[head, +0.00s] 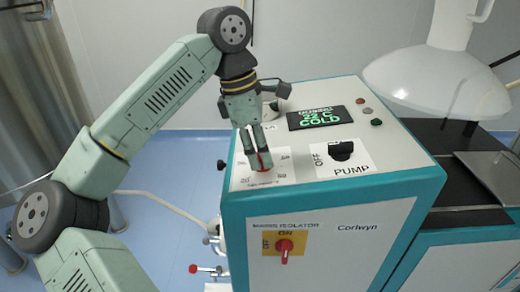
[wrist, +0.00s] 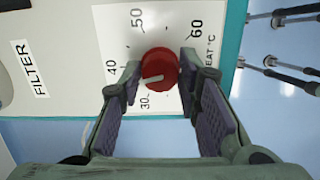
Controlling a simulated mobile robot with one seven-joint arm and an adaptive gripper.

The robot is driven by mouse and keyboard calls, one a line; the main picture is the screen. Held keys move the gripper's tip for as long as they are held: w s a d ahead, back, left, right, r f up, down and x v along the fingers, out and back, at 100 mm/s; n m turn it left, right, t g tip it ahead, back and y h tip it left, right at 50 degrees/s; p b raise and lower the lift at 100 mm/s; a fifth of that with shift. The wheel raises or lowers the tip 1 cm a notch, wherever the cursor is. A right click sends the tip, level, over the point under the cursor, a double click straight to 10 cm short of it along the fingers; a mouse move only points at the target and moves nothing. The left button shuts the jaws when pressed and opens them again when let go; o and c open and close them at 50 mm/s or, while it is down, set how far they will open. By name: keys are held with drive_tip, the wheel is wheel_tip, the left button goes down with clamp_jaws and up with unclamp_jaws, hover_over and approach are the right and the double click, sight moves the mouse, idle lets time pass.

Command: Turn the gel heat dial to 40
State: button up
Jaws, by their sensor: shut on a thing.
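The gel heat dial (wrist: 160,66) is a red round knob on a white scale plate (wrist: 175,22) marked 30, 40, 50 and 60 in the wrist view. Its white pointer line points left and slightly down, between the 30 and 40 marks. My gripper (wrist: 158,74) is shut on the dial, one finger on each side of it. In the head view my gripper (head: 262,168) reaches down onto the panel and hides most of the dial. The green display (head: 320,117) reads COLD, with what looks like 22 C above it.
The black PUMP switch (head: 341,151) is right of the dial. A red mains isolator (head: 285,246) is on the front face. Small buttons (head: 366,111) sit right of the display. A FILTER label (wrist: 30,68) is left of the dial in the wrist view.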

drive_tip(key=shift+m, duration=1.2)
drive_tip(key=o, duration=1.1)
drive_tip(key=shift+o, duration=0.2)
drive_tip(key=v, duration=1.2)
drive_tip(key=shift+w, duration=0.15)
